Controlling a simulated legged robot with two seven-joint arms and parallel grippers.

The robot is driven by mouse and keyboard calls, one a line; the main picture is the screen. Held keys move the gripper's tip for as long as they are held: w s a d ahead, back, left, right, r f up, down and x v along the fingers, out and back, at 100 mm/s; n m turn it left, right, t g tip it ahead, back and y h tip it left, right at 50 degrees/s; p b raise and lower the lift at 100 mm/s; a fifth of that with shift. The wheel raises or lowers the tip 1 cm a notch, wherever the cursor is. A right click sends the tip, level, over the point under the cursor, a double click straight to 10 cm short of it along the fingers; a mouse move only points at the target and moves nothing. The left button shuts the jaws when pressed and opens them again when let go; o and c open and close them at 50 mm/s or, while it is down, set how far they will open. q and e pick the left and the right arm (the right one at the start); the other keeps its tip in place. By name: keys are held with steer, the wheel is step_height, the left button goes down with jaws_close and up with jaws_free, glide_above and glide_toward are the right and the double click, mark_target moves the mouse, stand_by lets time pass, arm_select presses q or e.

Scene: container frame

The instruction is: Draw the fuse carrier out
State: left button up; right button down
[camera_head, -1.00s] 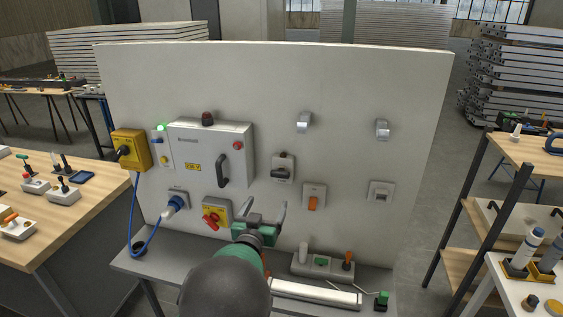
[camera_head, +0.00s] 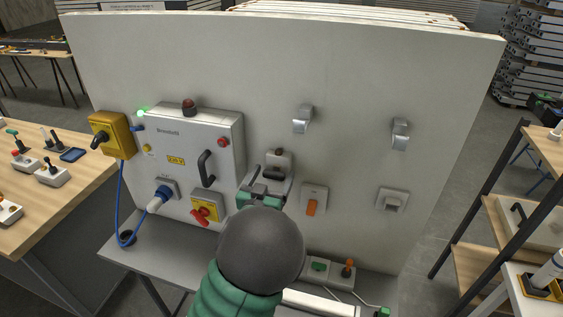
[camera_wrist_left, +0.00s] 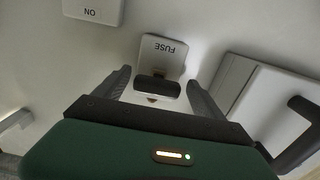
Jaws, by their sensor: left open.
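The fuse holder (camera_head: 281,157) is a small pale block on the upright white panel, with a dark carrier grip (camera_head: 272,172) at its front. In the left wrist view, the holder (camera_wrist_left: 163,50) is marked FUSE and the dark grip (camera_wrist_left: 157,88) sits below the lettering. My left gripper (camera_head: 268,183) is open in front of it. In the left wrist view, its fingers (camera_wrist_left: 158,80) stand on either side of the grip, with visible gaps on both sides. How deep the fingers reach is hard to tell. My right gripper is not in view.
A grey cabinet (camera_head: 190,152) with a black handle (camera_head: 207,168) is left of the fuse. A red-yellow rotary switch (camera_head: 206,209) is lower left, and an orange switch (camera_head: 311,206) is to the right. A grey shelf (camera_head: 180,268) runs below. Chrome hooks (camera_head: 303,119) stick out above.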

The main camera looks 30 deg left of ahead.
arm_select(q)
steer(key=shift+w+d+f, duration=0.15)
steer(key=shift+w+d, duration=0.1)
steer(key=shift+w, duration=0.35)
steer(key=shift+s+r, duration=0.25)
steer(key=shift+s, duration=0.15)
steer(key=shift+s+r, duration=0.1)
steer(key=shift+s, duration=0.15)
steer(key=shift+c, duration=1.3)
steer(key=shift+w+a, duration=0.1)
steer(key=c, duration=0.7)
jaws_close()
